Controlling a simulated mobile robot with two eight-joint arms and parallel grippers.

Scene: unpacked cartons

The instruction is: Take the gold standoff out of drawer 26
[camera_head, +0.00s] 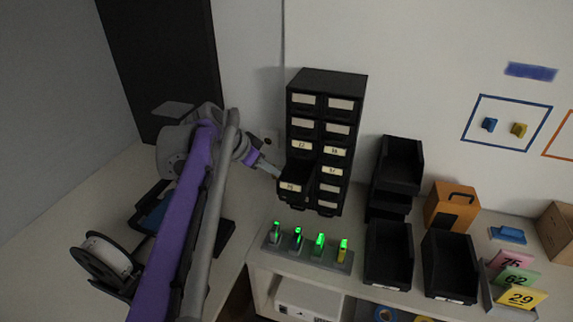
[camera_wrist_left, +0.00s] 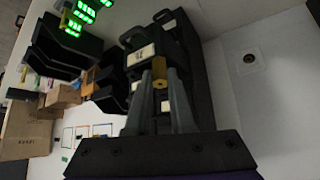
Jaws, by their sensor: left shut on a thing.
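The black drawer cabinet (camera_head: 325,105) stands against the wall in the head view. One low left drawer (camera_head: 291,187) is pulled out; its label is too small to read surely. My left gripper (camera_head: 278,173) is at this open drawer, reaching in from the left. In the wrist view the left gripper (camera_wrist_left: 161,84) is shut on the gold standoff (camera_wrist_left: 160,76), which shows between the fingertips close to a labelled drawer (camera_wrist_left: 143,53). I cannot tell whether the standoff is clear of the drawer walls. My right gripper is not in view.
A strip with several green-lit devices (camera_head: 308,250) lies in front of the cabinet. Black bins (camera_head: 389,255) and an orange box (camera_head: 451,207) stand to the right. A spool (camera_head: 105,262) is at the left. Numbered cards (camera_head: 521,297) are at the lower right.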

